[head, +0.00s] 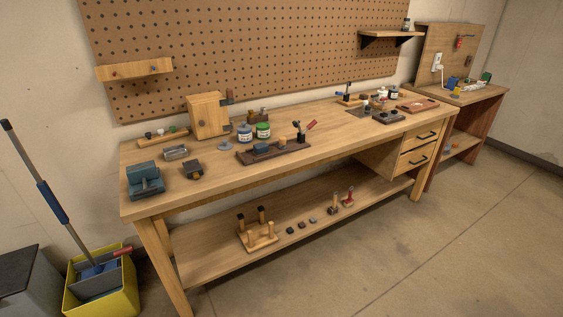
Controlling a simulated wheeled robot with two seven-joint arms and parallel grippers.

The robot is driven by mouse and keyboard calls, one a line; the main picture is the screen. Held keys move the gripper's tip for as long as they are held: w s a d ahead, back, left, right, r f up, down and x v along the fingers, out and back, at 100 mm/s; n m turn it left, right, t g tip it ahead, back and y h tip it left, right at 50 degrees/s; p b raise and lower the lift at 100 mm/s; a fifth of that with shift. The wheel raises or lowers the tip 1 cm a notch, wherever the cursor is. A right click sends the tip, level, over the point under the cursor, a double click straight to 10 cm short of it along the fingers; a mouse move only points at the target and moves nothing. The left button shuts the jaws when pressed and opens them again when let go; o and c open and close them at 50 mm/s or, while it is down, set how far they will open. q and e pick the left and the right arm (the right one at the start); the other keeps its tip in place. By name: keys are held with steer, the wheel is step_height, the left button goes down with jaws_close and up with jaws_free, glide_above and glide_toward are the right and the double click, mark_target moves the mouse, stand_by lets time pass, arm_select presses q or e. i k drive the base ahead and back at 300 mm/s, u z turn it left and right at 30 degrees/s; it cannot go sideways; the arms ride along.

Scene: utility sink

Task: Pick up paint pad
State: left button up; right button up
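Neither of my grippers shows in the head view. I cannot tell for certain which thing is the paint pad. A tool with a red grip (123,251) lies across the top of a yellow bucket (121,301) at the lower left, by a blue part and a grey tray. Small dark blocks (302,225) lie on the lower shelf of the workbench, too small to identify. A teal-grey blocky tool (146,181) sits at the left end of the benchtop.
The wooden workbench (340,135) fills the middle and carries jars (263,130), a wooden block (208,115) and trays. A blue-gripped pole (53,203) leans in the bucket beside a grey bin (28,285). A second bench (475,97) stands right. The front floor is clear.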

mark_target(283, 140)
steer(key=u, duration=0.6)
steer(key=k, duration=0.1)
steer(key=z, duration=1.7)
steer(key=i, duration=0.7)
steer(key=z, duration=0.55)
steer(key=i, duration=0.8)
steer(key=u, duration=0.85)
steer(key=i, duration=0.6)
steer(key=u, duration=0.55)
